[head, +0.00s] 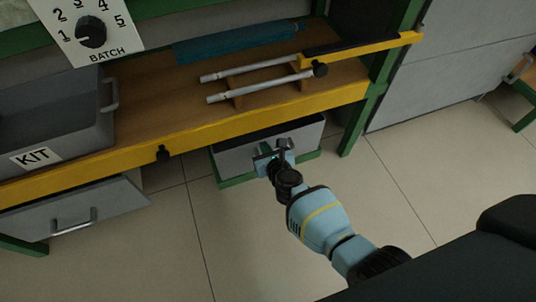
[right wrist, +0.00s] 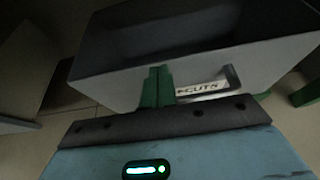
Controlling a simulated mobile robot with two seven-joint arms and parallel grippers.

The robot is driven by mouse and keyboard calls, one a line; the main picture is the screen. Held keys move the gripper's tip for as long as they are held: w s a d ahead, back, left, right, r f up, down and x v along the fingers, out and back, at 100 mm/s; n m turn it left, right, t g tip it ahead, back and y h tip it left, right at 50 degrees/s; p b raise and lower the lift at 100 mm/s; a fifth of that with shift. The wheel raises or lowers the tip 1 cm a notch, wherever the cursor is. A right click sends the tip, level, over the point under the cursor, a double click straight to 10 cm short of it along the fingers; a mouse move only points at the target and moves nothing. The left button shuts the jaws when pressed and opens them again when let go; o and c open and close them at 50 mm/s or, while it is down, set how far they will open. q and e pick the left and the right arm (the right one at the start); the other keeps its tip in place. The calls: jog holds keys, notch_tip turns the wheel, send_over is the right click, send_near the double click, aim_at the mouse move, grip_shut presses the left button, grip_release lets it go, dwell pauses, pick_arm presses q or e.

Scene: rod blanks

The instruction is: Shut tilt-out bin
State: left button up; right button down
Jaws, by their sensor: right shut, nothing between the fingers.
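A grey bin (head: 240,158) sits under the bench, its dark open top showing below the yellow edge. In the right wrist view the bin (right wrist: 120,88) shows its dark inside, front face and a handle (right wrist: 232,78) framing a label that seems to read "CUTS". My right gripper (head: 272,150) is shut and empty at the bin's front. In the right wrist view its green fingers (right wrist: 158,86) stand together before the front face, left of the label; I cannot tell whether they touch it. The gripper hides part of the front in the head view. My left gripper is not in view.
A second grey front with a handle (head: 74,222) slants out under the bench at left. On the bench (head: 150,115) are a KIT bin (head: 88,140), two metal rods (head: 255,90) on wooden supports and a blue roll (head: 235,43). The tiled floor (head: 235,235) in front is clear.

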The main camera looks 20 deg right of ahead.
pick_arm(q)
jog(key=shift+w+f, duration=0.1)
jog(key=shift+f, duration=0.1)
pick_arm(e)
jog(key=shift+w+r, duration=0.1)
jog(key=shift+w, duration=0.8)
